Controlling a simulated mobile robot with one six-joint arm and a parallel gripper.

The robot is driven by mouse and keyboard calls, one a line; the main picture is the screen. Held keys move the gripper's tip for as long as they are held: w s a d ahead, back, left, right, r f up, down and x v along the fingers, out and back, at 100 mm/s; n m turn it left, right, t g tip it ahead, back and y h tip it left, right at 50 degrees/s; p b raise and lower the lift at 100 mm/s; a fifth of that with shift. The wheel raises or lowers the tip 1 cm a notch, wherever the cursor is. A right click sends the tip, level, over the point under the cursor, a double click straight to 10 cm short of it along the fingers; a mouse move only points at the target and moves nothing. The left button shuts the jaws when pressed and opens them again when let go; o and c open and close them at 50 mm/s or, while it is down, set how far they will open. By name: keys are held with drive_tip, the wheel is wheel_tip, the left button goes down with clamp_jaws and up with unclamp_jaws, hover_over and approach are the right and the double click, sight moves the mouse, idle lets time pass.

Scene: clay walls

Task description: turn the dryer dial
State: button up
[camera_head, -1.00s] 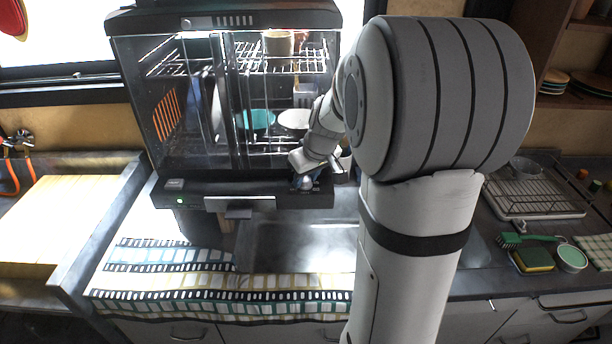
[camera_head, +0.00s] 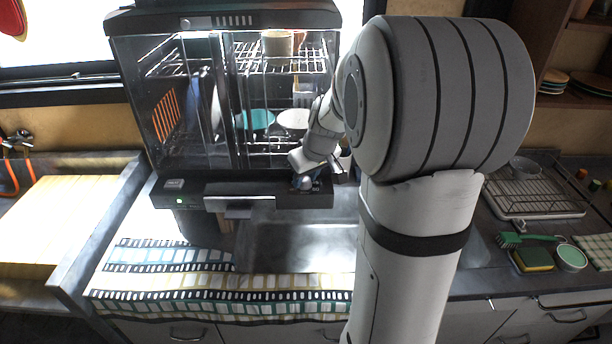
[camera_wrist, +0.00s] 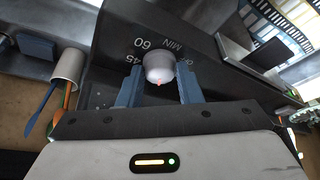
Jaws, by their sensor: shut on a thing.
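The dryer (camera_head: 225,110) is a dark cabinet with clear doors on the counter, with dishes on its racks. Its dial (camera_wrist: 160,68) is a pale round knob on the black front panel, with a small red mark on the side towards my gripper. Printed figures "60", "45" and "MIN" show around it. My gripper (camera_wrist: 160,86) has its two blue fingers on either side of the dial, shut on it. In the head view my gripper (camera_head: 304,184) is at the right end of the dryer's front panel, and the dial is mostly hidden there.
A cup (camera_wrist: 69,66) with utensils stands close to my gripper in the wrist view. A patterned cloth (camera_head: 200,275) lies in front of the dryer. A wire rack (camera_head: 530,195), green brush (camera_head: 525,239) and sponge (camera_head: 535,259) lie at the right.

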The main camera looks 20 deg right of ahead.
drive_tip(key=o, duration=1)
drive_tip(key=shift+r, duration=0.1)
drive_tip(key=v, duration=0.7)
drive_tip(key=shift+s+r+b, duration=0.15)
drive_tip(key=shift+r+b, duration=0.15)
drive_tip(key=shift+b, duration=0.05)
drive_tip(key=shift+c, duration=0.6)
